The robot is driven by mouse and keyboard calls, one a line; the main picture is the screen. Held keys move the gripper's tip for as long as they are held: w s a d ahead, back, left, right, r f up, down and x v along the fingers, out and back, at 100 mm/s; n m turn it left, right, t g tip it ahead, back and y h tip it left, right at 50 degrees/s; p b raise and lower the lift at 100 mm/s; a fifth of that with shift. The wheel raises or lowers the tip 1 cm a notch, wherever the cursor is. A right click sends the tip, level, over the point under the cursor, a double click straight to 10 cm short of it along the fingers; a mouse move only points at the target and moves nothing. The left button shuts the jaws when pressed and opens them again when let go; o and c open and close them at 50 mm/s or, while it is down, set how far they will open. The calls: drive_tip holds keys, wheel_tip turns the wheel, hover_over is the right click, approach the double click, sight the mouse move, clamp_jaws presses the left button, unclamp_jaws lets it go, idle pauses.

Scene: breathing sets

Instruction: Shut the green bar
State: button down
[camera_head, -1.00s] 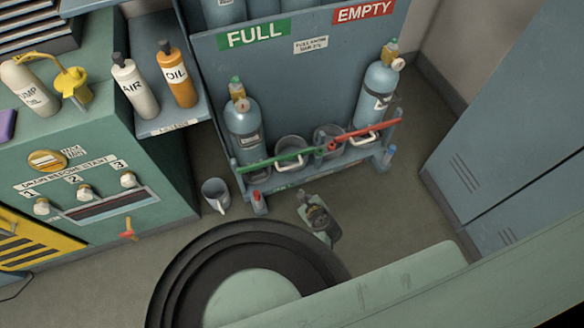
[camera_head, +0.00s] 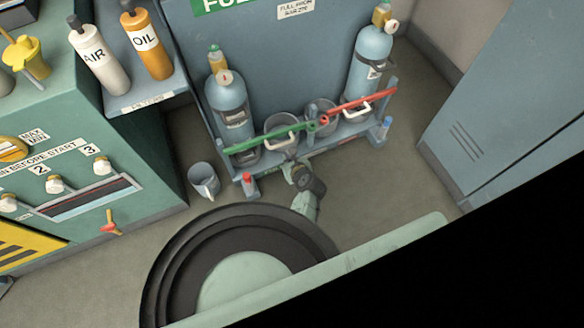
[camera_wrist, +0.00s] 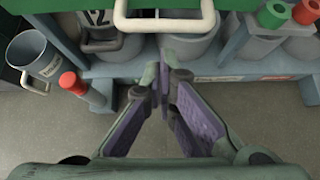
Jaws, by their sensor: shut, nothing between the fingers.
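The green bar (camera_head: 262,138) runs across the front of the left bay of the blue cylinder rack, with a pale handle (camera_head: 281,144) at its middle. Its right end is close to the red bar's inner end; I cannot tell whether it is latched. In the wrist view the green bar (camera_wrist: 255,5) crosses the top edge and its handle (camera_wrist: 165,23) hangs just beyond my fingers. My gripper (camera_wrist: 165,68) is shut and empty, with purple pads, below and in front of the handle, apart from it as far as I can see. In the head view my gripper (camera_head: 303,172) is low before the rack.
The red bar (camera_head: 360,104) spans the right bay. Gas cylinders stand at left (camera_head: 229,105) and right (camera_head: 371,55). A grey bucket (camera_head: 204,180) and red-capped post (camera_head: 248,183) are left of my gripper. A green cabinet (camera_head: 90,150) stands left, a blue locker (camera_head: 500,100) right.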

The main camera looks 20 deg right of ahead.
drive_tip(key=w+b, duration=0.1)
drive_tip(key=w, duration=0.1)
drive_tip(key=shift+w+f, duration=0.15)
drive_tip(key=shift+w, duration=0.2)
